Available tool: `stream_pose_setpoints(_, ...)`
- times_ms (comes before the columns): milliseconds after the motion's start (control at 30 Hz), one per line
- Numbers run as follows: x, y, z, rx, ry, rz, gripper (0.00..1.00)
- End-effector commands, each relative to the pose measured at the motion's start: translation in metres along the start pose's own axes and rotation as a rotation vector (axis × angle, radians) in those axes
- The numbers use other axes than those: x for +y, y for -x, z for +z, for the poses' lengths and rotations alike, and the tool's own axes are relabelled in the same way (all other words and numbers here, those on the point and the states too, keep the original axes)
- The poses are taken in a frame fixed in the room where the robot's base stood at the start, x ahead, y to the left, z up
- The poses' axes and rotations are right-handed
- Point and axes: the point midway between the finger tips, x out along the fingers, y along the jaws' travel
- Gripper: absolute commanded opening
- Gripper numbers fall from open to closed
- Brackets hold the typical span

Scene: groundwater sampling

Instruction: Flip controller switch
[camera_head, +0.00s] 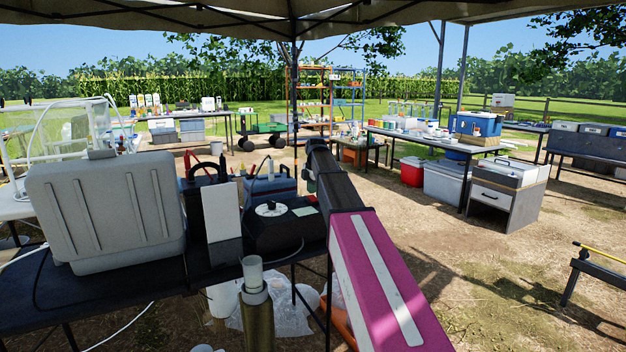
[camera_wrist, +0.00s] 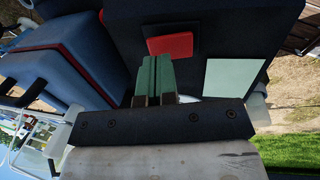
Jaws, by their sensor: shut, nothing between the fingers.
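The controller is a dark box (camera_head: 272,236) on the black table, with a white round dial (camera_head: 271,209) and a pale green label (camera_head: 305,211) on top. In the wrist view the same dark box (camera_wrist: 215,25) fills the upper middle, with a red rectangular switch (camera_wrist: 170,45) and the pale label (camera_wrist: 233,80). My gripper (camera_wrist: 155,62) has green fingers shut together and empty. Its tips appear just below the red switch in the picture; I cannot tell whether they touch.
A large grey case (camera_head: 105,205), a black box with red clamps (camera_head: 205,198) and a blue box (camera_head: 270,187) crowd the table around the controller. A metal cylinder (camera_head: 257,315) stands in front. Open dirt ground lies to the right.

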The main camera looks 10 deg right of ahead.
Motion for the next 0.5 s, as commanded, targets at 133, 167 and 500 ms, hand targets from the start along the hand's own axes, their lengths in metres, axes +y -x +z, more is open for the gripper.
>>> stream_pose_setpoints(133,0.000,-0.012,0.000,0.000,0.000,-0.001,0.00)
stream_pose_setpoints(167,0.000,-0.014,0.000,0.000,0.000,-0.001,0.00)
stream_pose_setpoints(500,0.000,-0.017,0.000,0.000,0.000,0.000,0.00)
